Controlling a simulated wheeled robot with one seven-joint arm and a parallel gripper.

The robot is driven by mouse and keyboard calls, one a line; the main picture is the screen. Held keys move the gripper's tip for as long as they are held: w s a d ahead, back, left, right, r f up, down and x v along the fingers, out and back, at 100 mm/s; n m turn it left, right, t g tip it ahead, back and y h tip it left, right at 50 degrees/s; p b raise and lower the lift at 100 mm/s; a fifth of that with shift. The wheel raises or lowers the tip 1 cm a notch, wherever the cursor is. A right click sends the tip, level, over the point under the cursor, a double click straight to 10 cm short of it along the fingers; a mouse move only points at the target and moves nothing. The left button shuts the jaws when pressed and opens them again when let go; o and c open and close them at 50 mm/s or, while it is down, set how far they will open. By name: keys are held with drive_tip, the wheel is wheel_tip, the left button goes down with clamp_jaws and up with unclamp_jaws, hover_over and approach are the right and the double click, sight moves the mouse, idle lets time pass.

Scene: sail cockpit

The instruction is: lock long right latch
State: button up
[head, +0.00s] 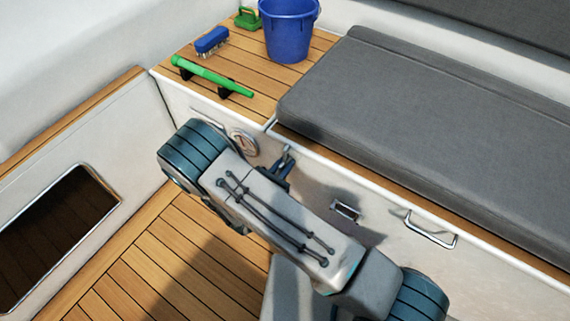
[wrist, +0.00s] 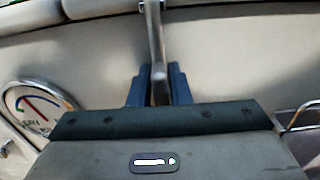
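The long latch is a narrow metal lever on the pale bench front. In the wrist view the latch (wrist: 157,40) runs down from the top edge to between the blue fingers of my gripper (wrist: 159,88). The fingers are close together, one on each side of it, and look shut on it. In the head view the top of the latch (head: 287,153) shows just above my gripper (head: 273,174), and my arm covers part of the area. The latch's base and catch are not clear.
A round gauge (head: 244,143) is left of the latch. Metal handles (head: 345,210) and (head: 431,230) are to the right. Above are a grey cushion (head: 420,130), blue bucket (head: 288,30), blue brush (head: 212,41) and green cylindrical object (head: 212,77). The wooden floor (head: 165,255) is clear.

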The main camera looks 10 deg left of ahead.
drive_tip(key=shift+o, duration=1)
drive_tip(key=p+v, duration=0.2)
drive_tip(key=v, duration=1.1)
drive_tip(key=shift+s+a, duration=0.2)
drive_tip(key=shift+s, duration=0.2)
